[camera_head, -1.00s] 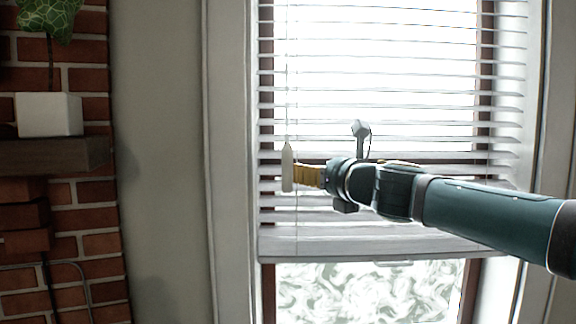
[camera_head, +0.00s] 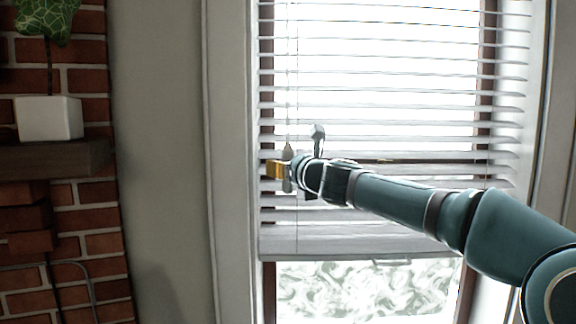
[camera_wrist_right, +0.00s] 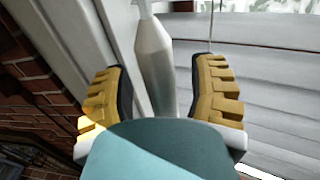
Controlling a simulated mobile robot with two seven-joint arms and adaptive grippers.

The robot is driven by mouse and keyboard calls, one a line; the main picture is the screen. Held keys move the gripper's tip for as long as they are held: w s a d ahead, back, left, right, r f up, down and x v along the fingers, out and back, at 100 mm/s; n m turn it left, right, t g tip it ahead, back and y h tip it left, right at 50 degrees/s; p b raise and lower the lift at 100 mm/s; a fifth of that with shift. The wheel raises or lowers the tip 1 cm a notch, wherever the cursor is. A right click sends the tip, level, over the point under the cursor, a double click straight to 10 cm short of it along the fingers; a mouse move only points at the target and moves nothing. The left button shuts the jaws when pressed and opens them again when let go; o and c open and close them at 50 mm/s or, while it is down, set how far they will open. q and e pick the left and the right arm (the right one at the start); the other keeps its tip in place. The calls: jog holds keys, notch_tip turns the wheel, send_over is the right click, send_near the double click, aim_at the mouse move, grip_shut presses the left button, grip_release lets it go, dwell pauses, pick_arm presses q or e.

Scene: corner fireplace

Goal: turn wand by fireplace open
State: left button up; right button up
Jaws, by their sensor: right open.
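The wand (camera_head: 288,151) is a slim pale handle hanging on a cord at the left side of the white blinds (camera_head: 390,225) in the head view. My right gripper (camera_head: 277,170) is at the wand and covers part of it. In the right wrist view the wand (camera_wrist_right: 155,60) stands between the two yellow-padded fingers of my right gripper (camera_wrist_right: 160,92). The fingers are open, with a gap on each side of the wand. The wand's lower end is hidden behind the teal gripper body. My left gripper is not in view.
A brick fireplace wall (camera_head: 88,215) with a dark wooden mantel (camera_head: 60,158) and a white plant pot (camera_head: 48,118) is at the left. The window frame (camera_head: 232,200) is close to the left of the wand. A thin cord (camera_wrist_right: 211,25) hangs near one finger.

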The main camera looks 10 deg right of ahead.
grip_shut()
jog(key=shift+a+f+m+t+h+b, duration=0.1)
jog(key=shift+m+t+h+b, duration=0.2)
jog(key=shift+m+h+b, duration=1.05)
jog(key=shift+m+h, duration=0.15)
jog(key=shift+h, duration=0.8)
jog(key=shift+m+h, duration=0.7)
jog(key=shift+h, duration=0.4)
jog(key=shift+r, duration=0.2)
grip_release()
